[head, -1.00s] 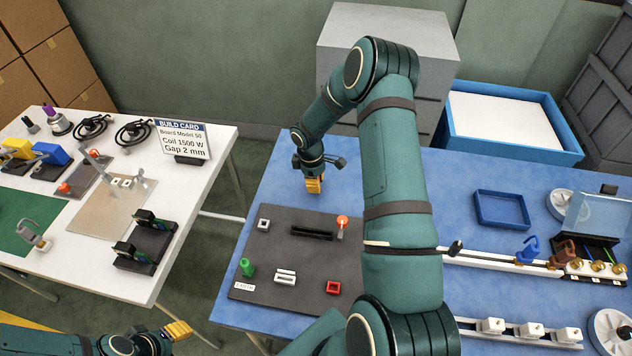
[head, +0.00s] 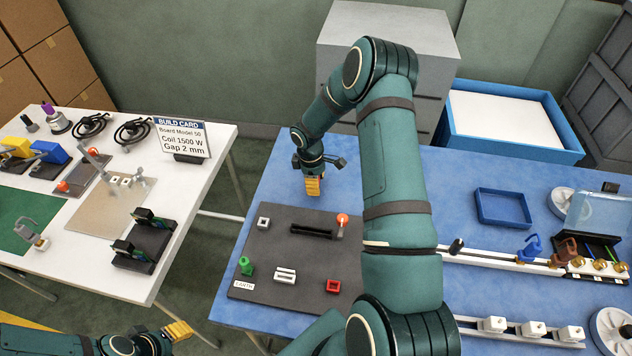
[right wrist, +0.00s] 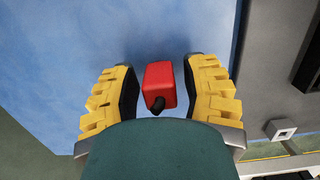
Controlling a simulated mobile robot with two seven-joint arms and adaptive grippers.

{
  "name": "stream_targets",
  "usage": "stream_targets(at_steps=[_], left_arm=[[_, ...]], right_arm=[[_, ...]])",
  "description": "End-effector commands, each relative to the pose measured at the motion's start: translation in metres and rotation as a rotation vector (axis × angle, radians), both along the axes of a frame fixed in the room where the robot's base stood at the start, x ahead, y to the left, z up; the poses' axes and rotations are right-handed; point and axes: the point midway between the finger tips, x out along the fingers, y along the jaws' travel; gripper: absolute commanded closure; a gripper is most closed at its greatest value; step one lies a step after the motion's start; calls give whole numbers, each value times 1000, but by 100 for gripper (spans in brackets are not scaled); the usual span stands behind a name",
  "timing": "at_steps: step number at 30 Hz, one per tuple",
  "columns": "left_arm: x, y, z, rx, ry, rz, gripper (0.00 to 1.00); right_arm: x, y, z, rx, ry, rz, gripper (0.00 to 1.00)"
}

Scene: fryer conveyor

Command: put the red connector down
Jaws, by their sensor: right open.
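The red connector (right wrist: 160,84), a small block with a dark cable stub, shows in the right wrist view over the blue table top. It appears to rest there, though its height is hard to judge. My right gripper (right wrist: 160,72) is open, with a yellow finger on each side of the connector and gaps between. In the head view my right gripper (head: 313,186) points down behind the dark board (head: 262,275); the connector is hidden there. My left gripper (head: 178,331) is at the bottom left, away from the connector; its opening is unclear.
The board carries a red-framed socket (head: 333,287), a green piece (head: 246,266), a white slotted part (head: 285,276) and an orange-topped lever (head: 342,221). A blue tray (head: 502,208) is at right. Blue table around the right gripper is clear.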

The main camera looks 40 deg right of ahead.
Motion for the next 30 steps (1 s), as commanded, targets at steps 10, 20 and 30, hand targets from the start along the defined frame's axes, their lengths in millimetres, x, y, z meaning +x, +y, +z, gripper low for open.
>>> stream_targets(at_steps=[10, 20, 30], left_arm=[[1, 1, 13, -2, -3, 2, 53], [1, 1, 16, -3, -3, 2, 53], [1, 1, 17, -3, -3, 2, 53]], right_arm=[[5, 3, 52, -2, -5, 2, 55], [10, 7, 113, -2, -3, 0, 55], [12, 8, 130, 0, 0, 0, 55]])
